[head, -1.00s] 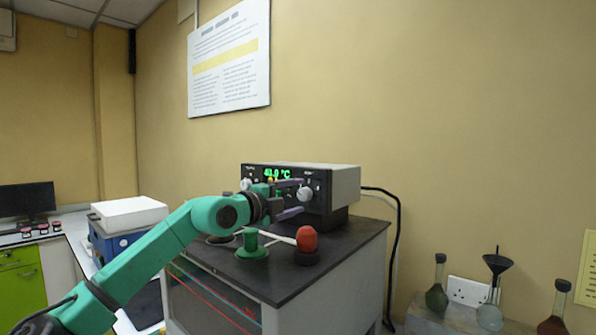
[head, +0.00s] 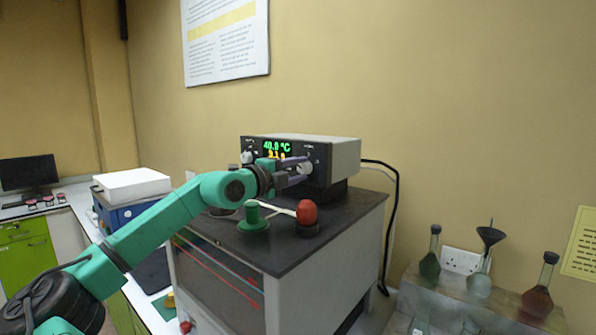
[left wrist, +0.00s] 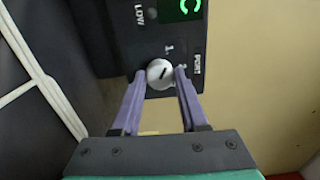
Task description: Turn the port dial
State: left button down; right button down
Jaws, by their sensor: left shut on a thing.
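The control box (head: 347,158) has a black front panel with a lit green temperature readout (head: 277,147). The port dial (head: 306,168) is a pale round knob on the right part of that panel. In the left wrist view the dial (left wrist: 160,73) has a dark pointer line lying diagonally, below a PORT label (left wrist: 197,64). My left gripper (head: 298,174) reaches the panel from the left. Its two purple fingers (left wrist: 160,78) are shut on the dial, one at each side. My right gripper is not in view.
The box stands on a dark-topped cabinet (head: 345,225). In front of it stand a green knob-shaped fitting (head: 254,222) and a red one (head: 307,213), close below my left arm. A black cable (head: 397,235) hangs at the right. Several flasks (head: 480,280) stand at lower right.

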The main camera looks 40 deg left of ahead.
pick_arm(q)
jog(key=m, duration=0.4)
jog(key=shift+m, duration=0.4)
jog(key=m, duration=1.2)
jog(key=shift+f+m, duration=0.1)
jog(key=shift+m, duration=0.3)
jog(key=m, duration=0.5)
jog(key=shift+m, duration=0.4)
jog(key=shift+c, duration=2.2)
grip_release()
